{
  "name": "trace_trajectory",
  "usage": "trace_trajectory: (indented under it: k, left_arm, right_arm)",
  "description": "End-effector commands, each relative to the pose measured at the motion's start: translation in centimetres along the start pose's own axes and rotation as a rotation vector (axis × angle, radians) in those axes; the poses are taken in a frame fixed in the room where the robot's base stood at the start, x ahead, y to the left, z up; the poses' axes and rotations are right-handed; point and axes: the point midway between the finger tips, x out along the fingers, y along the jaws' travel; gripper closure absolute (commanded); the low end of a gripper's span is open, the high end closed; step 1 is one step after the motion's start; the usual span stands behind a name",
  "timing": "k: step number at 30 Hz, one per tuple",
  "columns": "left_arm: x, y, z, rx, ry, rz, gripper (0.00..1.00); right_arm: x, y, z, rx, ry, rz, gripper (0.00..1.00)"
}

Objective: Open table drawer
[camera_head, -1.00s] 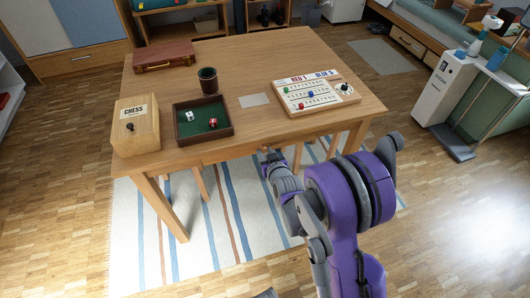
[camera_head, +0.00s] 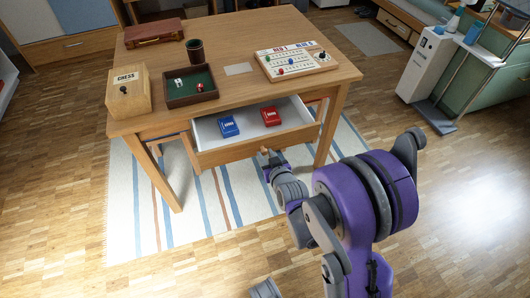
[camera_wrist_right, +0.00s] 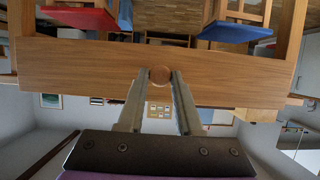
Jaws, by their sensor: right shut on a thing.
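The wooden table (camera_head: 225,105) has its drawer (camera_head: 253,143) pulled well out at the front. The drawer has a light inside and holds a blue card box (camera_head: 228,126) and a red card box (camera_head: 271,116). My right gripper (camera_head: 267,156) is at the drawer's front, partly hidden by its own arm. In the right wrist view, which looks upside down, my right gripper's fingers (camera_wrist_right: 159,77) are shut on the round wooden knob (camera_wrist_right: 160,76) of the drawer front (camera_wrist_right: 75,62).
On the tabletop are a chess box (camera_head: 127,92), a dice tray (camera_head: 190,98), a dark cup (camera_head: 195,50), a brown case (camera_head: 153,34) and a score board (camera_head: 294,60). A striped rug (camera_head: 220,205) lies below. A white cabinet (camera_head: 428,66) stands at right.

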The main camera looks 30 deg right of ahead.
Motion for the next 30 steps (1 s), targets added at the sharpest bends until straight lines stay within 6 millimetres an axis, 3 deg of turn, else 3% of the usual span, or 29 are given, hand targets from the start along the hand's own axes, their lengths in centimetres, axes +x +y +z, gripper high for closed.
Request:
trace_trajectory:
  k: [17, 18, 22, 30]
  left_arm:
    - [0.08, 0.0, 0.01, 0.0, 0.0, 0.0, 0.5]
    - [0.08, 0.0, 0.01, 0.0, 0.0, 0.0, 0.5]
    - [0.08, 0.0, 0.01, 0.0, 0.0, 0.0, 0.5]
    - [0.08, 0.0, 0.01, 0.0, 0.0, 0.0, 0.5]
  right_arm:
    - [-0.5, 0.01, 0.12, -0.001, 0.003, 0.0, 1.0]
    - [-0.49, 0.01, 0.12, -0.001, 0.003, 0.0, 0.6]
    - [-0.49, 0.01, 0.13, -0.001, 0.002, 0.0, 0.37]
    - [-0.51, 0.01, 0.14, -0.001, 0.002, 0.0, 0.36]
